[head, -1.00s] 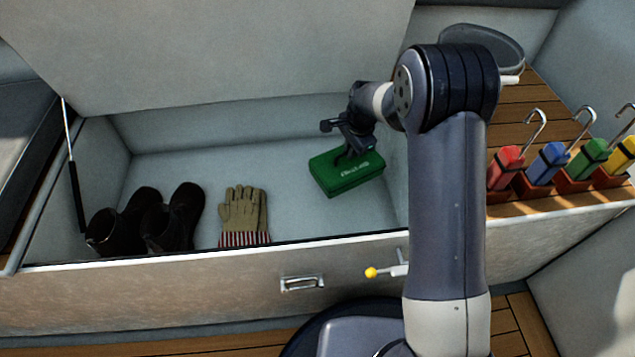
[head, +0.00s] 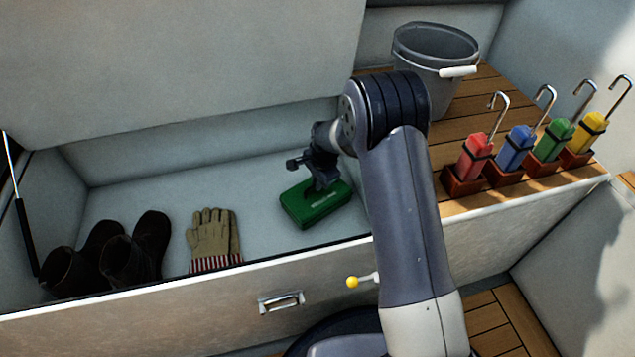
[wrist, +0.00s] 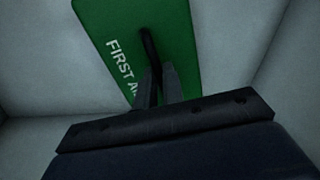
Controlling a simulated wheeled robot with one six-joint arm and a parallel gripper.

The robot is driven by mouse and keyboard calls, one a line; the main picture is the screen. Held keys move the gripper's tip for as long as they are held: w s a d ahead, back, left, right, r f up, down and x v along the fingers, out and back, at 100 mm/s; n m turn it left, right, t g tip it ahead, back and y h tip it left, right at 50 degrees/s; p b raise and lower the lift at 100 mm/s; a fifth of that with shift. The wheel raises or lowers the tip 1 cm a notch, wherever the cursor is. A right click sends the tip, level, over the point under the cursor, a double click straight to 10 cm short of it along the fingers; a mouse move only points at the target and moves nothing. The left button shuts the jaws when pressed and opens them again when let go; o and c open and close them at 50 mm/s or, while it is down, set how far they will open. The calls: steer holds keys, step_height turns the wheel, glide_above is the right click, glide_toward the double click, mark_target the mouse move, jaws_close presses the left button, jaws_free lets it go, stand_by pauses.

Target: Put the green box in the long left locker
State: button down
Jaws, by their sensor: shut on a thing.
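The green box (head: 312,207) is inside the open long locker (head: 262,166), toward its right end. In the wrist view the green box (wrist: 148,35) shows white "FIRST A..." lettering and a dark handle. My gripper (head: 322,182) is above the box, and in the wrist view my gripper (wrist: 154,90) is shut on that handle. Whether the box rests on the locker floor or hangs just above it, I cannot tell.
Dark boots (head: 135,250) and tan gloves (head: 213,238) lie left of the box in the locker. The raised lid (head: 180,65) leans behind. A grey bucket (head: 432,65) and several coloured hooked handles in holders (head: 465,181) stand on the slatted seat at right.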

mark_target(322, 197)
steer(key=shift+f, duration=0.1)
steer(key=c, duration=1.5)
jaws_free()
steer(key=shift+c, duration=0.2)
step_height(322, 197, up, 12)
steer(key=s+d+p, duration=0.1)
steer(key=s+p, duration=0.1)
steer(key=p, duration=0.2)
steer(key=shift+d+p, duration=0.25)
steer(key=shift+p, duration=0.05)
